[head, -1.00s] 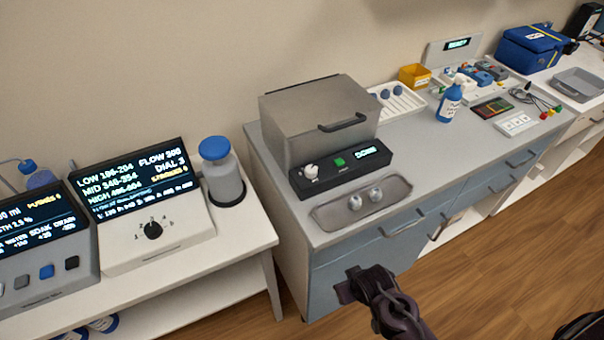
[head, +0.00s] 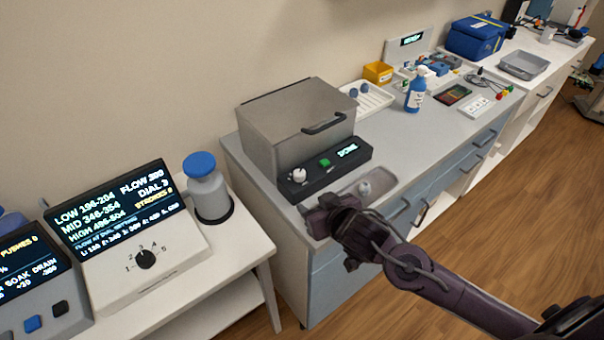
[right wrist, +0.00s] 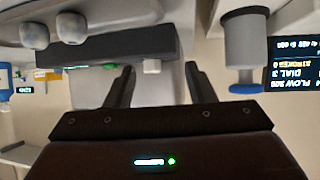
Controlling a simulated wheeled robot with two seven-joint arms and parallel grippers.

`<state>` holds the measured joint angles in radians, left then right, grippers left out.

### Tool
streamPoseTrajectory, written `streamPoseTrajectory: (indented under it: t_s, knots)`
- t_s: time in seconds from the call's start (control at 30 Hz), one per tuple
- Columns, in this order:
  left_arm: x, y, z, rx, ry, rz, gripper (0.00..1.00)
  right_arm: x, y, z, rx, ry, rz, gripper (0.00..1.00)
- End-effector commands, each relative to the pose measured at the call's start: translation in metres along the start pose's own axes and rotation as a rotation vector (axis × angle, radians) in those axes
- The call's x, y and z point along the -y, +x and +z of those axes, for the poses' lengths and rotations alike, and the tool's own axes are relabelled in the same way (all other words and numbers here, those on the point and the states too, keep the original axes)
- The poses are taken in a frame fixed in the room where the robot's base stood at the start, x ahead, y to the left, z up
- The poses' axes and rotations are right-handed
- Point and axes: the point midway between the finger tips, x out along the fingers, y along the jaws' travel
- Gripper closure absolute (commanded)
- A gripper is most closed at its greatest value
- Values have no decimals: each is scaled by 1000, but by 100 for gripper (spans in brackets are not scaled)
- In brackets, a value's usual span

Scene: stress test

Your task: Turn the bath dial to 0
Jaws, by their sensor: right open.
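The bath is a grey lidded box (head: 298,122) with a black front panel. A white dial (head: 299,175) sits at the panel's left end, left of a green button (head: 324,163) and a display reading DONE. The dial's setting is too small to read. My right gripper (head: 318,214) is open and empty, in front of the panel and over the metal tray. In the right wrist view, which looks upside down, the dial (right wrist: 151,66) shows between the open fingers (right wrist: 159,72), beyond their tips and apart from them. My left gripper is not in view.
The metal tray (head: 352,190) holds round-topped items, partly hidden by my gripper. At left stand a blue-capped bottle (head: 207,187) and a flow console (head: 130,235) with its own black dial. A spray bottle (head: 415,95) stands farther right on the counter.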

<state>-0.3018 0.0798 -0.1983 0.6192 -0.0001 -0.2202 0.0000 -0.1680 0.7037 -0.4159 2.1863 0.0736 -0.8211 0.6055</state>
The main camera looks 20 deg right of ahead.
Motion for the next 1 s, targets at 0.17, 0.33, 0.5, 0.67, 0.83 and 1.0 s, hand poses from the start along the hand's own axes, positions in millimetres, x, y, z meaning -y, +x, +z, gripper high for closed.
streamPoseTrajectory:
  t_s: [0.17, 0.33, 0.5, 0.67, 0.83, 1.0]
  knots:
    - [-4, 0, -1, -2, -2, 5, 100, -20, 18, -25, -129, -12, -48, 51]
    - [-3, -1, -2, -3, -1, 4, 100, -26, 25, -34, -168, -4, -72, 51]
    - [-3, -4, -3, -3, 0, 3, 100, -24, 46, -39, -171, 0, -73, 51]
    - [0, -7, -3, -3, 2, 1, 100, -23, 72, -44, -170, -1, -72, 51]
    - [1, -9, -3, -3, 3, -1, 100, -21, 91, -46, -169, -2, -73, 51]
    - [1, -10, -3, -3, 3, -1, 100, -20, 98, -46, -167, -4, -73, 51]
